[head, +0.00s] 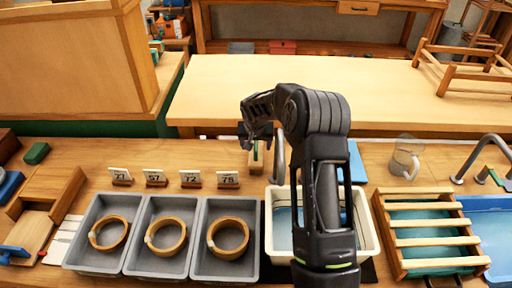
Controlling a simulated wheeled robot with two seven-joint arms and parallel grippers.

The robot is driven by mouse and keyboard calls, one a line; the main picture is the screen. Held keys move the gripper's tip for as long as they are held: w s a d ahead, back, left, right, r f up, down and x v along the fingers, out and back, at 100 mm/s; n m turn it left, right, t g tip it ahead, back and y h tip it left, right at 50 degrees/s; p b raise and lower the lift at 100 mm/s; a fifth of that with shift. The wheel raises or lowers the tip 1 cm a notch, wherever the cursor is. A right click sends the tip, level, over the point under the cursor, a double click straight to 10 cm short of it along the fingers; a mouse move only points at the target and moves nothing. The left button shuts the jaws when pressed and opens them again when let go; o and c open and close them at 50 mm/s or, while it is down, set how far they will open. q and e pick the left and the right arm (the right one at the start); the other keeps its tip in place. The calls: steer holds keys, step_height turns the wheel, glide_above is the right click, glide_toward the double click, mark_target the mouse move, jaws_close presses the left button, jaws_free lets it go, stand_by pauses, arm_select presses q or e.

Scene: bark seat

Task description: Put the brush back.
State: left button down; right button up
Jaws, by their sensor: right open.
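My right gripper (257,140) is open above the back of the workbench, its fingers pointing down. Just below it is a small upright pale wooden piece (256,160), partly covered by the gripper. It may be the brush, but it is too small to tell, and I see no clear gap or contact between it and the fingers. No other thing shows clearly as a brush. My left gripper is out of view.
A white basin (373,240) with water stands behind my right arm. Three grey trays (95,268) with wooden rings stand left of it, number cards (228,179) behind them. A slatted wooden rack (435,242), a glass mug (404,157) and taps are at right.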

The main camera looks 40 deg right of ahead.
steer(key=b+v, duration=0.1)
steer(key=v, duration=0.9)
steer(key=shift+s+a, duration=0.1)
